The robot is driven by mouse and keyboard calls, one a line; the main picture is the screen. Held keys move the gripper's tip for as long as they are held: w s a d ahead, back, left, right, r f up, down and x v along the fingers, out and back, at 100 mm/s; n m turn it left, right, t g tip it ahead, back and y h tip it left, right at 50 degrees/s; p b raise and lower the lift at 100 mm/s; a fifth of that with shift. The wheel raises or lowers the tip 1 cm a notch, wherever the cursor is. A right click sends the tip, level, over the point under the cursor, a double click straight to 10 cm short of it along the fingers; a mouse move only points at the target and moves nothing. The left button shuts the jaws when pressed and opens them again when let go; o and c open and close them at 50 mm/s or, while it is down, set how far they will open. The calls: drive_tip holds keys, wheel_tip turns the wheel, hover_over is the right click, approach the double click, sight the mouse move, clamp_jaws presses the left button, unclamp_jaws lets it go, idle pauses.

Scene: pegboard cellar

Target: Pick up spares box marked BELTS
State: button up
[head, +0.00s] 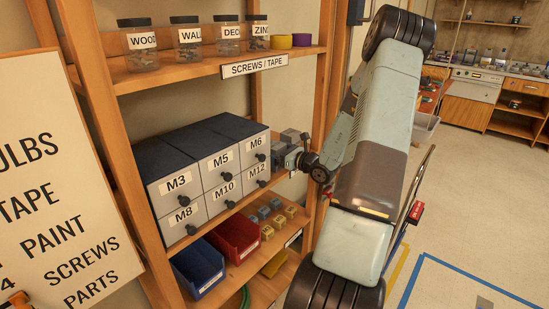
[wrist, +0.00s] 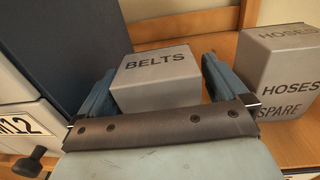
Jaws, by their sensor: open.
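The grey spares box marked BELTS (wrist: 157,88) stands upright on the wooden shelf in the wrist view, its label readable on the top face. My gripper (wrist: 160,68) is open, with one blue-grey finger to the left of the box and one to the right. The box's lower front is hidden behind the gripper's dark crossbar. In the head view my gripper (head: 297,158) is at the shelf's right end, beside the M6 and M12 drawers. Small grey shapes show there, but I cannot read any marking on them.
A grey box marked HOSES (wrist: 283,68) stands to the right of the BELTS box. The drawer block (head: 207,165) stands close on the left, with knobs sticking out. A wooden upright (head: 322,110) is near my arm. Red (head: 236,238) and blue (head: 197,268) bins sit below.

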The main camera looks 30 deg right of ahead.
drive_tip(key=shift+c, duration=0.4)
drive_tip(key=c, duration=1)
